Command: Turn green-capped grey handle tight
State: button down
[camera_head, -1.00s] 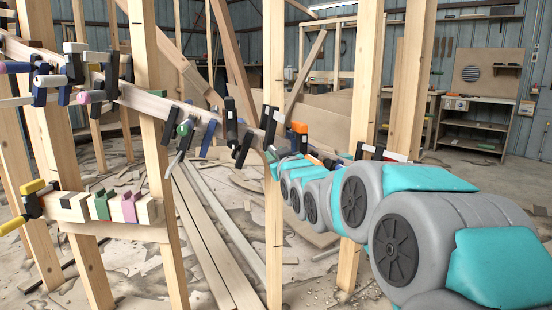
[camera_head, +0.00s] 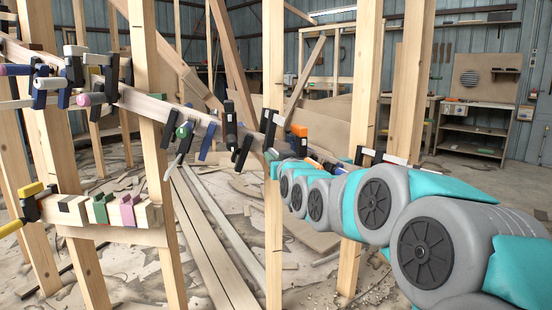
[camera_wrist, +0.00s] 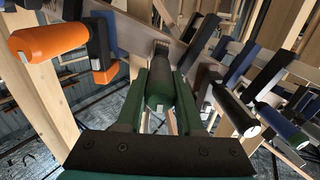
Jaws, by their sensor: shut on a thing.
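The green-capped grey handle (camera_wrist: 158,91) is in the middle of the wrist view, with its green cap toward the camera and its dark grey body running up to a clamp on the wooden stringer (camera_wrist: 133,33). My gripper (camera_wrist: 162,80) has its two green fingers on either side of this handle, shut on it. In the head view my gripper (camera_head: 271,163) is small, at the far end of my arm by a wooden post, and the handle in it cannot be made out. The curved stringer (camera_head: 150,103) carries several clamps.
An orange-handled clamp (camera_wrist: 48,39) is close on the left in the wrist view. A black-handled clamp (camera_wrist: 233,109) and a blue-handled clamp (camera_wrist: 283,126) are close on the right. Upright wooden posts (camera_head: 274,70) stand around my arm. Long boards (camera_head: 213,245) lie on the littered floor.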

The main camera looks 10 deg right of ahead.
jog(key=c, duration=0.5)
grip_release()
jog(key=shift+c, duration=0.2)
jog(key=s, duration=0.7)
jog(key=shift+s+d, duration=0.25)
jog(key=shift+s, duration=0.15)
jog(key=s+b, duration=0.3)
jog(key=s, duration=0.3)
jog(key=shift+s+d, duration=0.2)
jog(key=shift+d, duration=0.05)
